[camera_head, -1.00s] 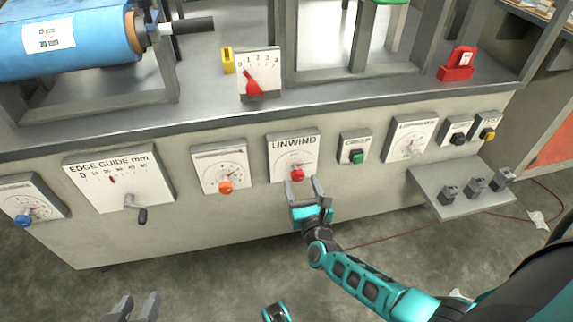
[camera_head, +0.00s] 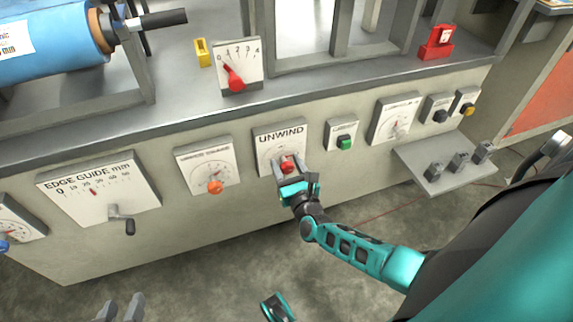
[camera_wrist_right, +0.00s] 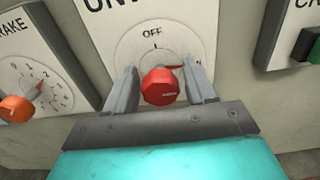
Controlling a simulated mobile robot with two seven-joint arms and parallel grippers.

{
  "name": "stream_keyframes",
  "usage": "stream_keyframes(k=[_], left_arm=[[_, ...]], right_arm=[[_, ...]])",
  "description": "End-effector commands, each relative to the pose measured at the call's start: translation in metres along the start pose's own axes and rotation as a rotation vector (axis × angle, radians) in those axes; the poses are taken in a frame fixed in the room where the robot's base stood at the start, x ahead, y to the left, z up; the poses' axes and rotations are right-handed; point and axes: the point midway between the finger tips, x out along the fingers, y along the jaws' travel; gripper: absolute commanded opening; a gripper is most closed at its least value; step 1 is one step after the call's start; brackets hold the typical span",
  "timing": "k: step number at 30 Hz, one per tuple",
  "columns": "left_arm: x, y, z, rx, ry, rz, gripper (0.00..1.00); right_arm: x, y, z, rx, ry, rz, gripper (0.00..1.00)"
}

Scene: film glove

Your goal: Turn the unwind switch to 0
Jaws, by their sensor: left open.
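The UNWIND panel (camera_head: 278,142) is on the machine's front face, with a round red knob (camera_head: 287,165). In the right wrist view the red knob (camera_wrist_right: 160,87) sits between the two fingers of my right gripper (camera_wrist_right: 160,88), with gaps on both sides. The dial shows OFF at its top, and a red pointer (camera_wrist_right: 175,66) points to the right. My right gripper (camera_head: 288,170) is open around the knob. My left gripper (camera_head: 121,308) is open and empty low in the head view, apart from the machine.
An orange knob panel (camera_head: 209,167) is left of UNWIND and a green button box (camera_head: 341,134) is right of it. A small shelf (camera_head: 440,178) juts out at the right. A red lever dial (camera_head: 236,70) stands on the ledge above.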

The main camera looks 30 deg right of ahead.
Motion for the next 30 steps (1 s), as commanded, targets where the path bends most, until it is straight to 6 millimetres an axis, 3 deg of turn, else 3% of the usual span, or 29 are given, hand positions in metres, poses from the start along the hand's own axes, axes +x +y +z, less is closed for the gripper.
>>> stream_keyframes(k=[13,23,30], left_arm=[[0.0003,0.0008,-0.0023,0.002,0.005,0.002,0.43],[0.0012,0.0010,-0.0012,0.002,0.005,0.003,0.43],[0.0027,0.0012,0.0007,0.002,0.004,0.004,0.43]], right_arm=[[0.0002,-0.0001,0.0003,0.000,-0.001,0.000,0.12],[0.0004,0.0002,0.0001,-0.049,-0.001,-0.001,0.12],[0.0004,0.0006,-0.0006,-0.200,-0.001,-0.002,0.12]])
